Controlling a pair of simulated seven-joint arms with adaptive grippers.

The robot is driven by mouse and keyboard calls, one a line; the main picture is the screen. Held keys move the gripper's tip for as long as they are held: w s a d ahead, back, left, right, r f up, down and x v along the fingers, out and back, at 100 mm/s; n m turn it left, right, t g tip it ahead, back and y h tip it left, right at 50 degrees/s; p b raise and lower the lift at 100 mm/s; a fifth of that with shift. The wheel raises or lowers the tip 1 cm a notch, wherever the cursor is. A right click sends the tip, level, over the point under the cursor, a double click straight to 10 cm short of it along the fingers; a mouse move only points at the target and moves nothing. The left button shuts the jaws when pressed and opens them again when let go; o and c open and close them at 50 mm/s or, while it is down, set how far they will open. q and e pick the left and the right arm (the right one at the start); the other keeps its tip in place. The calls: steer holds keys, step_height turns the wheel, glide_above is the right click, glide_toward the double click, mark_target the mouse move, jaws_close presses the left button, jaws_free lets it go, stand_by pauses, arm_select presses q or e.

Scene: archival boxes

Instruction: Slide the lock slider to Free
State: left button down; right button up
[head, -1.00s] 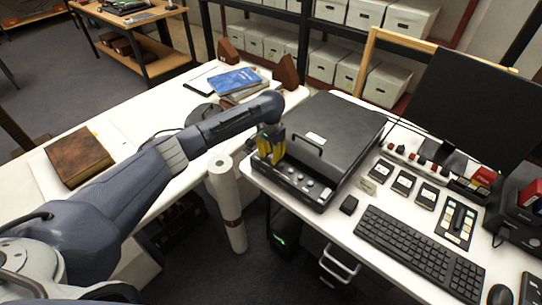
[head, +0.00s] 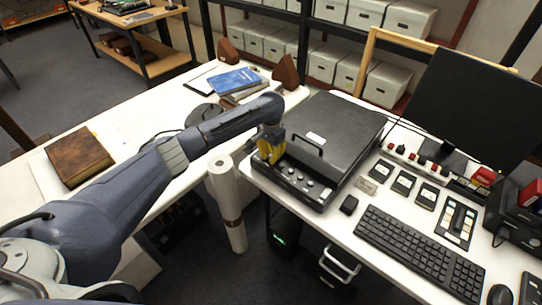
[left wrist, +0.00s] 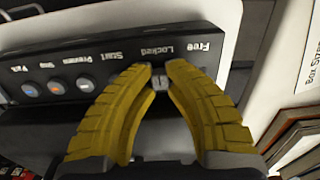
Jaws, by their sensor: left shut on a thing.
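The black flatbed scanner (head: 338,125) stands on the left end of the white desk. Its front panel, in the left wrist view (left wrist: 60,62), has labels including Start, Locked and Free. The small grey lock slider (left wrist: 159,82) sits beneath the Locked label, left of the Free label. My left gripper (left wrist: 161,70), with yellow ribbed fingers, is shut on the slider, one fingertip on each side. In the head view my left gripper (head: 270,149) is at the panel's left end and hides the slider. My right gripper is not in view.
A keyboard (head: 420,249), a small black box (head: 349,205) and a monitor (head: 478,110) are to the right. A white paper roll (head: 226,205) stands upright below my left forearm. A gap separates the desk from the left table (head: 110,140).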

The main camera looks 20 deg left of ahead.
arm_select(q)
steer(key=shift+w+a+r, duration=0.1)
steer(key=shift+w+a, duration=0.25)
steer(key=shift+a, duration=0.4)
steer(key=shift+w+a+f, duration=0.1)
steer(key=shift+w+a, duration=0.2)
steer(key=shift+a, duration=0.45)
steer(key=shift+w+a+r, duration=0.1)
steer(key=shift+w+a, duration=0.25)
steer(key=shift+a, duration=0.4)
steer(key=c, duration=1.6)
jaws_free()
step_height(320, 180, up, 12)
